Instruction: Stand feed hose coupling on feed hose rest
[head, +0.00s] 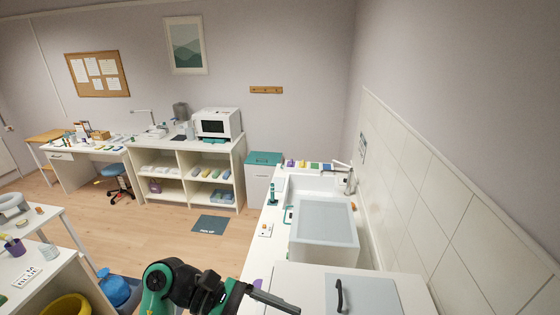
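I cannot make out the feed hose coupling or the feed hose rest for certain. A small dark teal upright item (272,194) stands on the white counter left of the sink. Another small teal piece (289,214) sits at the sink's left edge. One black and green arm of mine shows at the bottom, reaching rightward. I take its gripper (272,298) to be my left one. It is over the near end of the counter, well short of these items, and its finger gap is unclear. My other gripper is out of view.
A white sink (314,186) with a tap (343,168) lies beyond a pale grey-topped box (324,220). A tiled wall (450,210) bounds the right. Open floor (150,237) lies left of the counter.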

